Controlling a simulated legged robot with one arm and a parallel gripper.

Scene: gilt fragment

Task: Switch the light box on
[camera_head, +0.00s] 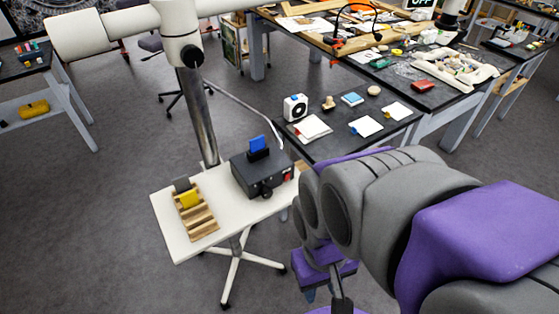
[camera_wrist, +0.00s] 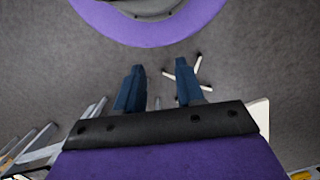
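A black box (camera_head: 262,172), which looks like the light box, stands on a small white table left of my arm. It has a dark round knob (camera_head: 266,190) on its front and a small red part (camera_head: 288,177) at its right. A blue piece (camera_head: 257,144) sits on its top. Whether it is lit cannot be told. My gripper (camera_wrist: 160,68) is open and empty in the wrist view, its two blue fingers apart over the grey floor. In the head view it is partly hidden by my arm, right of the white table and apart from the box.
A wooden rack (camera_head: 196,215) with a yellow and a grey piece lies on the white table (camera_head: 172,240), left of the box. A black workbench (camera_head: 345,145) with cards and small items stands behind. A thick metal post (camera_head: 200,120) rises behind the table. Floor at the left is clear.

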